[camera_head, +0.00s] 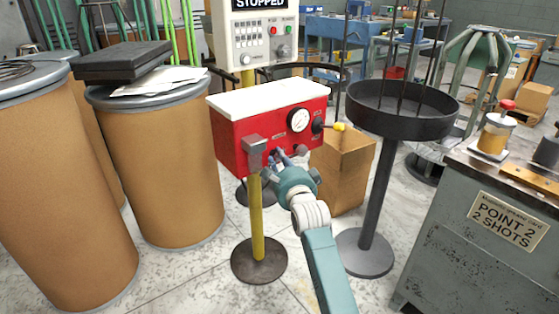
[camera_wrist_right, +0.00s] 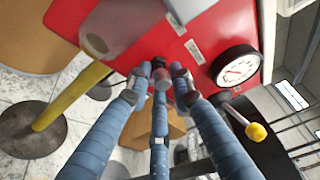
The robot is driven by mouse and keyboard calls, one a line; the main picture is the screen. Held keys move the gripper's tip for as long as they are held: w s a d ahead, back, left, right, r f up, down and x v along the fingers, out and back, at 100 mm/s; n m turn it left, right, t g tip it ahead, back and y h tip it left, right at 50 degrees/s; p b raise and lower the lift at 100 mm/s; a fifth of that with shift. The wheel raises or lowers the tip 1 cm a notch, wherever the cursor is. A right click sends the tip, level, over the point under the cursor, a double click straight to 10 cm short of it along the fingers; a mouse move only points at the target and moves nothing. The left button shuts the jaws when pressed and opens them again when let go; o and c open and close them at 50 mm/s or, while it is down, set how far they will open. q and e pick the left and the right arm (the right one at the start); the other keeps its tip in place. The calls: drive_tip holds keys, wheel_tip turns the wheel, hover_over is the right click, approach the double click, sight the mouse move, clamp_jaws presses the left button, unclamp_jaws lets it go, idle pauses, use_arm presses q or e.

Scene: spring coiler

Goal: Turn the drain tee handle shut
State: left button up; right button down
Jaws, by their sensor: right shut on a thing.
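The red box (camera_head: 232,131) with a white lid stands on a yellow post. My right gripper (camera_head: 283,157) is at its front face, low and near the middle. In the right wrist view its blue fingers (camera_wrist_right: 160,78) close together around a small handle (camera_wrist_right: 160,86) on the red panel, which I take for the drain tee handle. The fingers hide most of it, so its angle is unclear. A round gauge (camera_head: 299,120) and a lever with a yellow knob (camera_head: 339,127) are to the right of it. My left gripper is out of view.
A grey metal block (camera_head: 256,146) sticks out left of my gripper. A dark round tray on a stand (camera_head: 375,115) is close on the right, with a cardboard box (camera_head: 342,175) behind. Brown drums (camera_head: 165,165) stand left. Floor in front is partly clear.

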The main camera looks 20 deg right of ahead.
drive_tip(key=shift+d+f, duration=0.1)
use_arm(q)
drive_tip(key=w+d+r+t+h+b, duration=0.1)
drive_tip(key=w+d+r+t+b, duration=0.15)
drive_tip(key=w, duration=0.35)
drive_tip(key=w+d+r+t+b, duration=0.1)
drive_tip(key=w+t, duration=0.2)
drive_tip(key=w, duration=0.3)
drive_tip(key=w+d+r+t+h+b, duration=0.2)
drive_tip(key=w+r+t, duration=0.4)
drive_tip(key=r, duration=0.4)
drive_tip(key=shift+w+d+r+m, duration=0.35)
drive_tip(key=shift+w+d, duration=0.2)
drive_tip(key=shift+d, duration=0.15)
use_arm(e)
drive_tip(key=shift+w+d+f+n+t+y, duration=0.15)
drive_tip(key=shift+n+t+y, duration=0.8)
drive_tip(key=shift+n, duration=2.65)
drive_tip(key=shift+s+d+r+n+t+y, duration=0.15)
drive_tip(key=shift+n+t+y, duration=0.75)
drive_tip(key=shift+n, duration=2.7)
drive_tip(key=shift+w+d+f+n+t+y, duration=0.15)
drive_tip(key=shift+n+t+y, duration=0.2)
drive_tip(key=shift+n+y, duration=2.25)
drive_tip(key=shift+n+h, duration=1)
drive_tip(key=shift+h, duration=0.05)
drive_tip(key=c, duration=1.5)
unclamp_jaws()
